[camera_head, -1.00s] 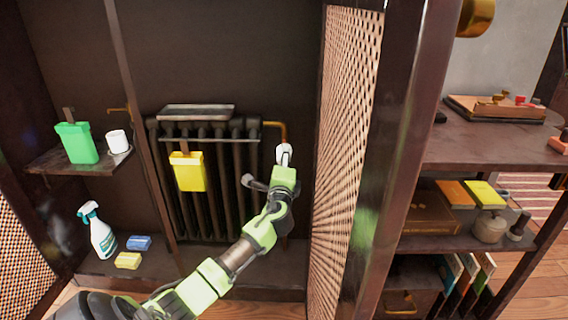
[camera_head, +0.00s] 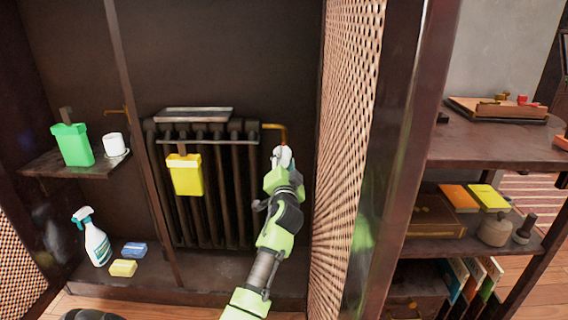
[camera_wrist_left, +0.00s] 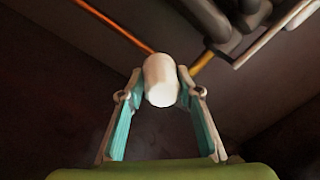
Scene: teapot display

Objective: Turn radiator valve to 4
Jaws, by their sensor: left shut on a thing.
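The white radiator valve knob (camera_head: 282,154) sits at the upper right of the dark ribbed radiator (camera_head: 224,180), at the end of a copper pipe (camera_head: 272,127). My left gripper (camera_head: 281,163) is at the knob and partly covers it. In the left wrist view the white knob (camera_wrist_left: 161,82) lies between the fingertips of the left gripper (camera_wrist_left: 161,88), which is shut on it. No numbers on the knob can be made out, so its setting cannot be read. My right gripper is not in view.
A lattice door (camera_head: 345,130) stands close to the right of my left arm. A yellow container (camera_head: 186,177) hangs on the radiator front. A spray bottle (camera_head: 97,243) and sponges (camera_head: 123,268) stand at lower left. A shelf (camera_head: 75,168) holds a green container (camera_head: 74,146) and white cup (camera_head: 113,145).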

